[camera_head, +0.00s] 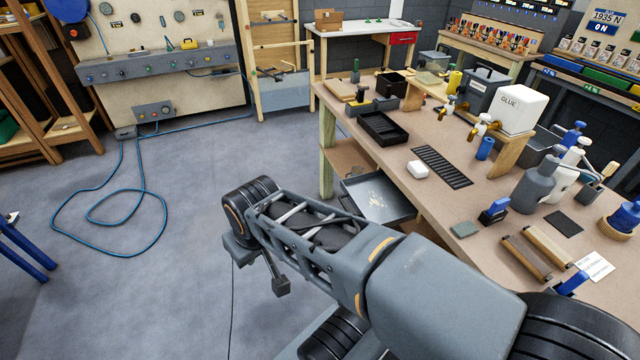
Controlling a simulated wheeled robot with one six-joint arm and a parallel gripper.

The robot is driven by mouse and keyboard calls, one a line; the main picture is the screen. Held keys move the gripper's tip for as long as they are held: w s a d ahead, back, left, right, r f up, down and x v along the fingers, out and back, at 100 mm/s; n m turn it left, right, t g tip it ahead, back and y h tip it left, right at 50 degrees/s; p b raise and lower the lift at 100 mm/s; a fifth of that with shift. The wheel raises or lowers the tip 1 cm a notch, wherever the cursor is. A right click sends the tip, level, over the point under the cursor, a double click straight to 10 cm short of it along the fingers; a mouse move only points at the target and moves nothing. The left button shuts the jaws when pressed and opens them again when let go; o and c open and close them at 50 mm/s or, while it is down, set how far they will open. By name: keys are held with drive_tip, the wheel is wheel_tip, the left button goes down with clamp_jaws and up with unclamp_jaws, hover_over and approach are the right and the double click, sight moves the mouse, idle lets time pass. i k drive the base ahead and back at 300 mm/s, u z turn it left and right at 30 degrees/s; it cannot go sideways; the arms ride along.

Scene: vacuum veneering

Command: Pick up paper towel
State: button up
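I cannot pick out a paper towel for certain. A small white block-like item (418,169) lies on the workbench (395,178), left of a black slotted mat, and I cannot tell whether it is the paper towel. My arm reaches from the lower right to the upper left, over the floor in front of the bench. Dark parts at its far end hang above the floor, and I cannot make out the fingers or anything held.
An open metal drawer (378,198) juts from the bench near my arm. A black tray (384,129), a white glue container (522,108), several bottles and two wooden-handled rollers crowd the bench. A blue hose (143,165) loops on the otherwise open floor at left.

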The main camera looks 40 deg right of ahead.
sight(417, 168)
drive_tip(key=z, duration=1.6)
